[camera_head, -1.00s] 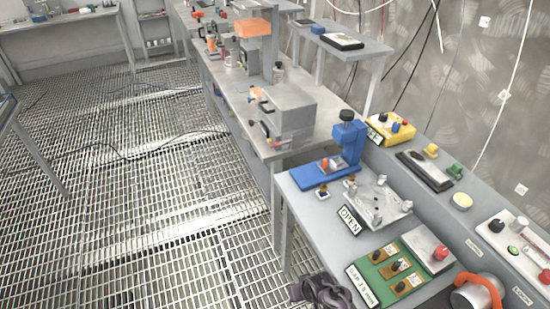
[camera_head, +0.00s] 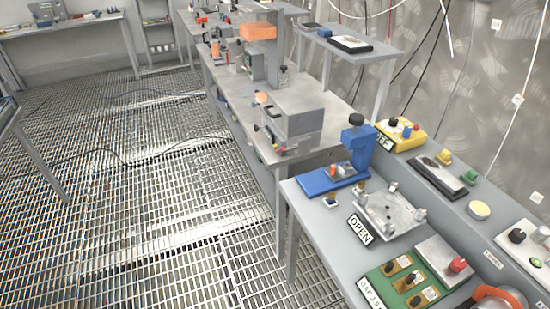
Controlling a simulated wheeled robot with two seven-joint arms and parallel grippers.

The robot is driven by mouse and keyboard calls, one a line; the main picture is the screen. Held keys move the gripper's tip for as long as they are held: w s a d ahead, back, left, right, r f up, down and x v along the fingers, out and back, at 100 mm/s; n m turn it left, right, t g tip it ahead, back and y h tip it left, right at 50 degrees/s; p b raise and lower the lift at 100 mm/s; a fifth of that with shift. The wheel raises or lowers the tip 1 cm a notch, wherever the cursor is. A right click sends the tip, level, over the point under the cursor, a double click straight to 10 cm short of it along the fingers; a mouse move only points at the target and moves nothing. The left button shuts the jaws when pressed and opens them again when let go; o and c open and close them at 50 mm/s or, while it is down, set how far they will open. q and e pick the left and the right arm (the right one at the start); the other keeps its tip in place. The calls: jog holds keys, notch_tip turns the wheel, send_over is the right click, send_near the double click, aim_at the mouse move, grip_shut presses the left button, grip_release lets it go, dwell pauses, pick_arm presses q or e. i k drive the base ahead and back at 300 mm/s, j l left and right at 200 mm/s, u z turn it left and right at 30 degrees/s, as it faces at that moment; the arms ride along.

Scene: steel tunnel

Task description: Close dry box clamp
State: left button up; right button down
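No part is clearly marked as the dry box clamp, and I cannot tell which one it is. A square metal plate (camera_head: 391,213) with small posts at its corners lies on the near bench, beside an OPEN sign (camera_head: 359,229). A blue clamp-like stand (camera_head: 357,150) with a dark knob on top stands just behind it on a blue base. A grey box (camera_head: 293,116) with small fittings on its front sits on the bench farther back. Neither of my grippers is in view.
The near bench also holds a green panel (camera_head: 384,294), a grey block with a red knob (camera_head: 440,262) and an orange-handled part (camera_head: 500,296). A yellow control box (camera_head: 401,134) stands on the raised shelf at right. The grated floor (camera_head: 170,230) at left is clear apart from cables.

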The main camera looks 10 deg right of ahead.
aim_at(283, 150)
jog(key=i+j+u, duration=0.2)
jog(key=i, duration=0.5)
jog(key=i+j+u, duration=0.2)
jog(key=i, duration=0.45)
jog(key=l, duration=0.1)
